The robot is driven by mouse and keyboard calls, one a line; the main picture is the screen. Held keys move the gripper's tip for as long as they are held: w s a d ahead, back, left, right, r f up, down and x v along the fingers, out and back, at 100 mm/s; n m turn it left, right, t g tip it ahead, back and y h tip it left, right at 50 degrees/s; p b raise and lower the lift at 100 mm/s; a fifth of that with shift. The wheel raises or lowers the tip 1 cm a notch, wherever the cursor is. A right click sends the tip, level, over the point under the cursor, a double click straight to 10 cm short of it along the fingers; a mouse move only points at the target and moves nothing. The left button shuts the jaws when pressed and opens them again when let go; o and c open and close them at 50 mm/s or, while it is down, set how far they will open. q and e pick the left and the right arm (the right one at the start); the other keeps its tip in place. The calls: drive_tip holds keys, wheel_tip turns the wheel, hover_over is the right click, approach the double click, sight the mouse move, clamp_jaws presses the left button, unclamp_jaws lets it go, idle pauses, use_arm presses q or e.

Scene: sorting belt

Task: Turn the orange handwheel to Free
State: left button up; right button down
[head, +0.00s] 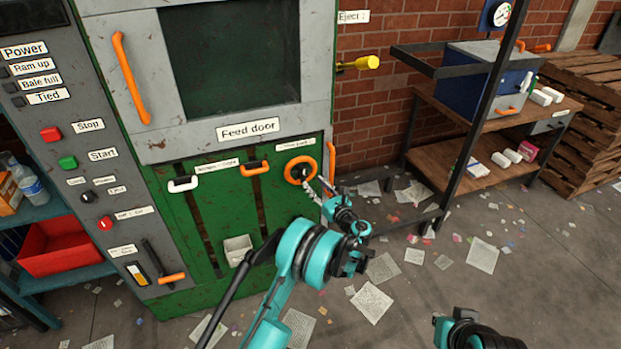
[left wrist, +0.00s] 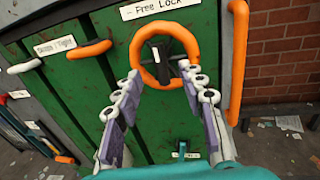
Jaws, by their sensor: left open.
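In the left wrist view the orange handwheel (left wrist: 144,66) has a dark hub with a pale mark, under a "Free Lock" label (left wrist: 158,7). My left gripper (head: 316,191) is just below and in front of the wheel.
An orange vertical handle (left wrist: 238,60) stands close to the wheel's right. A white handle (head: 183,184) and an orange handle (head: 255,168) are to its left. A metal shelf frame (head: 468,135) stands to the right. Papers litter the floor.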

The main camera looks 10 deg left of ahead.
sight(305, 174)
use_arm(q)
drive_tip(key=b+x, duration=0.1)
drive_tip(key=x, duration=0.4)
drive_tip(key=shift+w+a+f+b, duration=0.1)
drive_tip(key=shift+w+a+b, duration=0.1)
drive_tip(key=shift+a+b, duration=0.1)
drive_tip(key=shift+w+a, duration=0.45)
clamp_jaws()
